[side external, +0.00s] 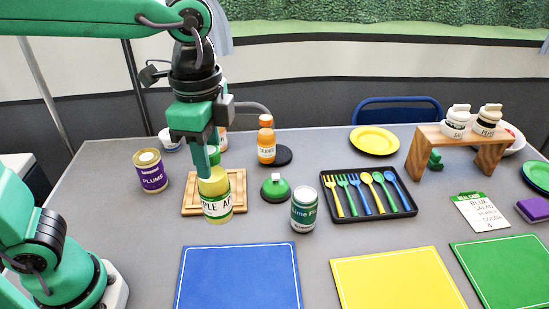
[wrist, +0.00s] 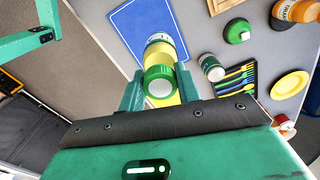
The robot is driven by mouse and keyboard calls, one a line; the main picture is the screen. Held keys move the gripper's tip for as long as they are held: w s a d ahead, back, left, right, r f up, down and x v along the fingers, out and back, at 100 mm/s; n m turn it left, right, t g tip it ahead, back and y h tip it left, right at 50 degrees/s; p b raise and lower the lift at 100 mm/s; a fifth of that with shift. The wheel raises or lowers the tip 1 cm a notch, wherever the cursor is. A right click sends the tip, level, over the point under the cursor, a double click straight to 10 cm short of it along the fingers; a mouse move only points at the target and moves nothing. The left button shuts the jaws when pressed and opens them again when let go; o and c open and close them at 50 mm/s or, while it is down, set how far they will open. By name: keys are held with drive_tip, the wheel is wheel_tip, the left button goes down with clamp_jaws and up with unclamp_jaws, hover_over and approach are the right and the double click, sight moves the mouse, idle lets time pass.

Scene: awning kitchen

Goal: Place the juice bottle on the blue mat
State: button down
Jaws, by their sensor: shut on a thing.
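A yellow bottle with a green cap and a label reading in part "PPLE" (side external: 216,205) is held in my gripper (side external: 209,150). It hangs upright over the front edge of the wooden board; its height above the table is hard to tell. In the wrist view the bottle's green cap (wrist: 159,82) sits between my fingers (wrist: 159,90). The blue mat (side external: 240,278) lies flat and empty at the front of the table, nearer than the bottle. The mat also shows in the wrist view (wrist: 139,27), beyond the bottle. An orange bottle (side external: 266,147) stands behind on a dark round coaster.
A plums can (side external: 151,172) stands left of the wooden board (side external: 238,182). A green dome-shaped item (side external: 275,188) and a lime can (side external: 303,209) stand right of the bottle. A cutlery tray (side external: 373,212), yellow mat (side external: 395,280) and green mat (side external: 510,270) are further right.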

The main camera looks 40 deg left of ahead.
drive_tip(key=s+d+m, duration=0.5)
drive_tip(key=s+d, duration=0.3)
drive_tip(key=s, duration=0.4)
drive_tip(key=f, duration=0.5)
drive_tip(key=shift+d+f, duration=0.2)
drive_tip(key=shift+d, duration=0.05)
drive_tip(key=w+a+f, duration=0.4)
drive_tip(key=w+f, duration=0.3)
drive_tip(key=w, duration=0.3)
drive_tip(key=shift+w, duration=0.4)
drive_tip(key=shift+a, duration=0.1)
drive_tip(key=shift+f, duration=2.05)
